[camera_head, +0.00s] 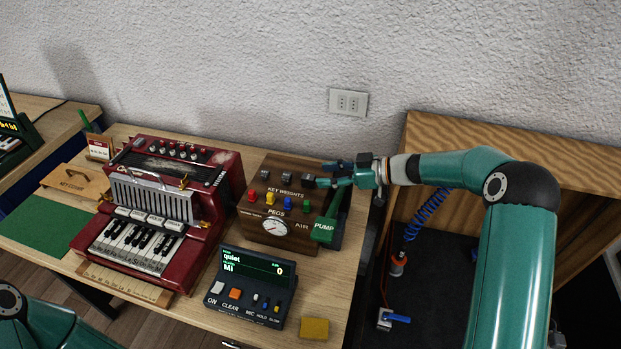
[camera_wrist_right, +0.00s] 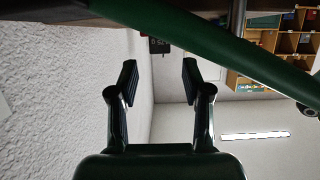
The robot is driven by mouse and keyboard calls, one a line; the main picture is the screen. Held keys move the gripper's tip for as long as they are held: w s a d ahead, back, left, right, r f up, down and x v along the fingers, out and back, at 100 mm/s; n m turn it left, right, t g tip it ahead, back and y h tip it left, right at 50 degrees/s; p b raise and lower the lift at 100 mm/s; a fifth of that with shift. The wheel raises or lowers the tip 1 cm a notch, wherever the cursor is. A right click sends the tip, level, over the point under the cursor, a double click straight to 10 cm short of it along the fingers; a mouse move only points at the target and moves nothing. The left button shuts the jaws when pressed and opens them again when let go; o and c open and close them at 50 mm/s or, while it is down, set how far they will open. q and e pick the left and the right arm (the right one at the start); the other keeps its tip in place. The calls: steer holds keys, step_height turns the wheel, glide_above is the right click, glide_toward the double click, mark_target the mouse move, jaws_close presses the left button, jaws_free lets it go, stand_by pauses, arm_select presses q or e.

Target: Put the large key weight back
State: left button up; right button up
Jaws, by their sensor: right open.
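A brown box (camera_head: 256,210) on the table carries the label KEY WEIGHTS. Along its top stand three small dark weights: a left one (camera_head: 264,174), a middle one (camera_head: 287,176) and a right one (camera_head: 308,180). The right one looks slightly larger, but I cannot be sure which is the large key weight. My right gripper (camera_head: 324,174) points left at the box's upper right corner, its fingertips just right of the right weight. In the right wrist view its fingers (camera_wrist_right: 160,78) are apart with nothing between them. My left gripper is out of view.
The green PUMP lever (camera_head: 325,228) stands close below my right gripper. Coloured pegs and a gauge (camera_head: 275,227) are on the box front. A red accordion (camera_head: 150,225) stands left, a dark console (camera_head: 250,287) and yellow block (camera_head: 314,328) in front. The wall (camera_head: 260,70) is behind.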

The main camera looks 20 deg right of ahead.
steer(key=v, duration=0.6)
steer(key=shift+d+b, duration=0.2)
steer(key=shift+b, duration=0.1)
steer(key=shift+s+r, duration=0.1)
